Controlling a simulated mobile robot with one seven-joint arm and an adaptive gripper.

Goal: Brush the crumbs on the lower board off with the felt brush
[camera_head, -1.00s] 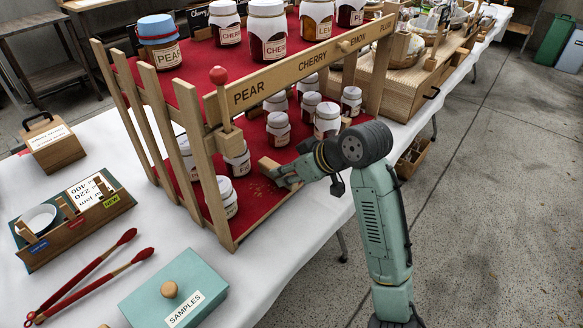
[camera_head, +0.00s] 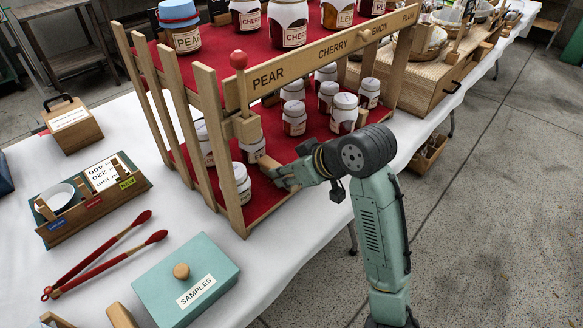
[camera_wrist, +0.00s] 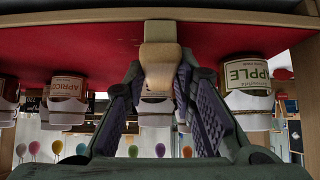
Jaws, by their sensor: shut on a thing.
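My gripper (camera_head: 281,175) is shut on the felt brush (camera_head: 267,163), a pale wooden block on the lower board. In the wrist view, the brush (camera_wrist: 160,58) is upright in the picture between the two fingers (camera_wrist: 160,95). The lower board (camera_head: 262,199) is covered in red and carries several white-capped jars. It also shows in the wrist view (camera_wrist: 90,42), which looks upside down. The brush is close beside a jar (camera_head: 252,150) near the left end.
Another jar (camera_head: 241,184) stands by the left slats. A teal samples box (camera_head: 186,279) and red tongs (camera_head: 105,254) lie on the white table. An apple jar (camera_wrist: 248,84) is near my gripper.

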